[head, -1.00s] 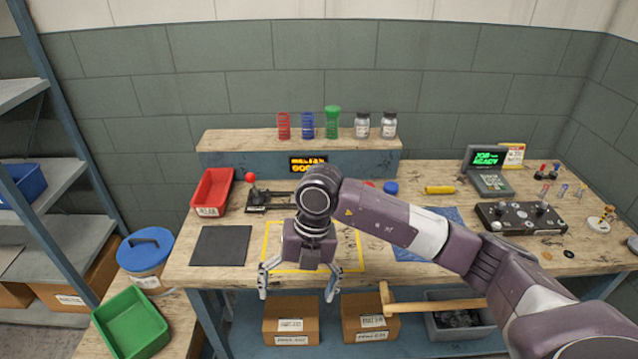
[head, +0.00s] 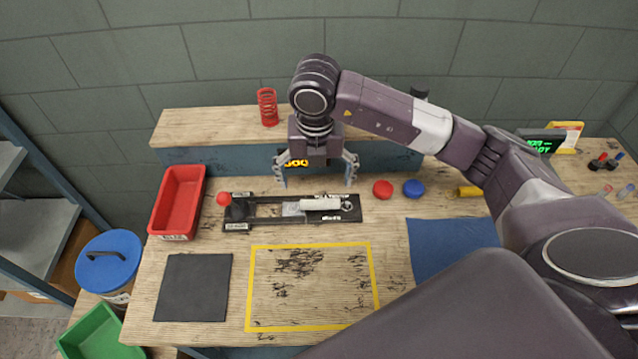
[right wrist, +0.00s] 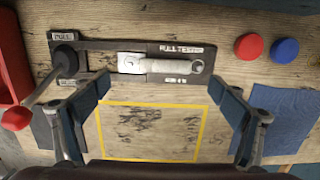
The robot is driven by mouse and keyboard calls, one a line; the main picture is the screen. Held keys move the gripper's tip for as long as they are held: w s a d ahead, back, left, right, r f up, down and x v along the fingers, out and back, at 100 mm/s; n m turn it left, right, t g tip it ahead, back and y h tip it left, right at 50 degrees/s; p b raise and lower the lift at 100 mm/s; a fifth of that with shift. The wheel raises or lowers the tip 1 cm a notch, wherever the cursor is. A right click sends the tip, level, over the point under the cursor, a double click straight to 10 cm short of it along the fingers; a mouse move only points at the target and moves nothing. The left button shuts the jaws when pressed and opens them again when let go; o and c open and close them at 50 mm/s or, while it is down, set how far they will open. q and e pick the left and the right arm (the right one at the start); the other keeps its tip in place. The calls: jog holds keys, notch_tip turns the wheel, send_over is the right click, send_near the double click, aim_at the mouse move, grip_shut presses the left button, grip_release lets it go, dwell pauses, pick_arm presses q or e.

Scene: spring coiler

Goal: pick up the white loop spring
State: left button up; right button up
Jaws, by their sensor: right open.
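The white loop spring (head: 322,204) lies across the right part of the black pull tester (head: 270,219) on the bench. In the right wrist view the spring (right wrist: 172,66) lies between a pale metal block and a small ring at its right end. My right gripper (head: 317,184) is open and empty, its fingers pointing down and spread about as wide as the spring in the head view. In the right wrist view its fingertips (right wrist: 160,86) show on the near side of the spring, apart from it. My left gripper is not in view.
The tester's red-knobbed lever (head: 224,199) stands at its left, beside a red bin (head: 178,201). A red cap (head: 382,189) and a blue cap (head: 413,188) lie to the right. The yellow-framed area (head: 312,287) is clear.

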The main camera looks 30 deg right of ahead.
aim_at(320, 201)
jog(key=f+p, duration=0.1)
jog(key=f, duration=0.2)
jog(key=shift+s+d+p, duration=0.1)
jog(key=shift+s+p, duration=0.25)
jog(key=shift+s, duration=0.05)
jog(key=f, duration=0.1)
jog(key=f+p, duration=0.1)
jog(key=f, duration=0.1)
jog(key=shift+w+d+f, duration=0.25)
jog(key=shift+d+f, duration=0.1)
jog(key=shift+f, duration=0.35)
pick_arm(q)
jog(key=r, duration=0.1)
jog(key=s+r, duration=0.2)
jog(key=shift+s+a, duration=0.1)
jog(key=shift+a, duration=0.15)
pick_arm(e)
jog(key=shift+w, duration=0.1)
jog(key=c, duration=1.4)
jog(key=shift+r, duration=0.1)
